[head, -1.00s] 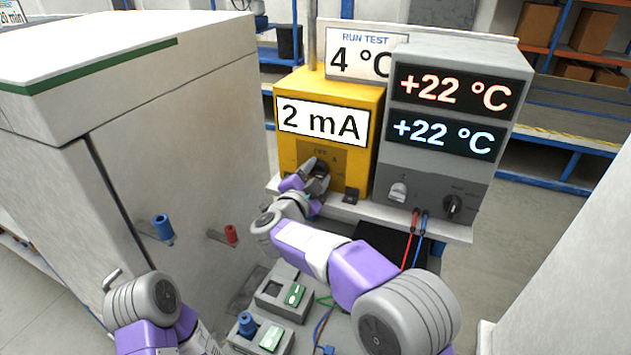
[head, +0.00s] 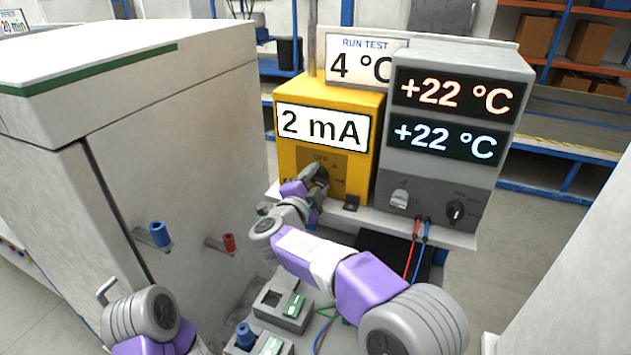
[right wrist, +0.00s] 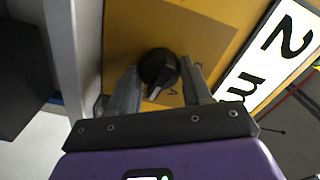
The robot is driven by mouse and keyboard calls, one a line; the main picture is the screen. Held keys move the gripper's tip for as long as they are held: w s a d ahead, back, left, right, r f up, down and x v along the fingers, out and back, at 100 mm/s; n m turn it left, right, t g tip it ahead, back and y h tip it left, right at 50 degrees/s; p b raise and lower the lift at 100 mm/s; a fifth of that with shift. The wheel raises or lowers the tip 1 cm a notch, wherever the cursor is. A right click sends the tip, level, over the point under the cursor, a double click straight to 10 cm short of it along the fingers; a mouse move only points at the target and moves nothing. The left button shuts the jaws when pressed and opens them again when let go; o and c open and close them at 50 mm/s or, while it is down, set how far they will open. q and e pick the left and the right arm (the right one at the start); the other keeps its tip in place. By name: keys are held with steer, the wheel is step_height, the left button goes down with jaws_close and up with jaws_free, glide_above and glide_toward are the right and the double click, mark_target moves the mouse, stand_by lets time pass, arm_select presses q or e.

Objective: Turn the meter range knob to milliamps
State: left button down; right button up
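The yellow meter (head: 374,170) stands on the shelf, and its display (head: 322,127) reads "2 mA". Its black range knob (right wrist: 158,68) shows in the right wrist view on the yellow panel, with a letter "A" printed beside it. My right gripper (right wrist: 160,74) is open at the knob, one finger on each side, with small gaps visible. In the head view my right gripper (head: 318,176) partly covers the knob and panel, though "OFF" can be read above it.
A grey unit (head: 440,180) with two "+22 °C" displays stands right of the meter, with red and blue leads below. A white cabinet (head: 190,130) with blue and red plugs stands left. Small grey boxes (head: 285,305) lie below my right arm.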

steer(key=o, duration=0.4)
steer(key=v, duration=0.7)
steer(key=shift+s, duration=0.3)
steer(key=shift+a, duration=0.1)
